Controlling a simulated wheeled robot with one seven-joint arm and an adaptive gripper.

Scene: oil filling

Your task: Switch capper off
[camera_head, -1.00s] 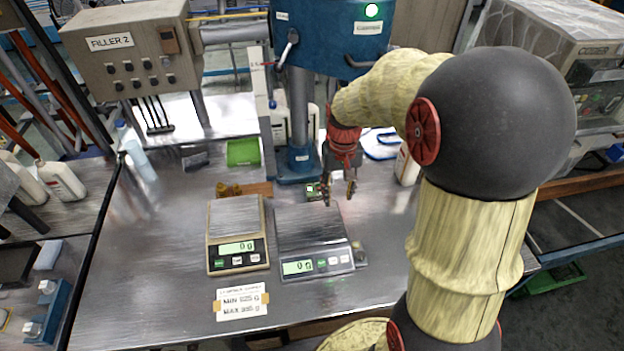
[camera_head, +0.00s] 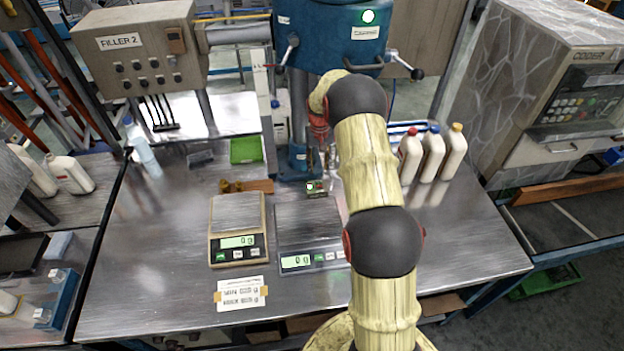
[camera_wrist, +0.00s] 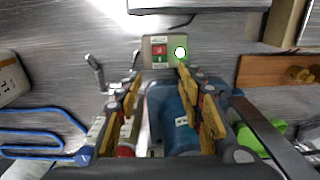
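The capper (camera_head: 335,38) is the blue machine at the back of the bench, with a lit green lamp on its head. Its small switch box (camera_head: 317,188) sits at the foot of the blue column and shows a lit green light. In the wrist view the switch box (camera_wrist: 168,52) has a red button, a green button and a bright green lamp. My gripper (camera_head: 322,160) is just behind the switch box in the head view, partly hidden by my arm. In the wrist view my gripper (camera_wrist: 160,82) is open and empty, its fingers apart just below the box.
Two scales (camera_head: 238,222) (camera_head: 308,230) stand at the front, both reading 0 g. White bottles (camera_head: 432,155) with coloured caps stand to the right. The bench's right front is clear.

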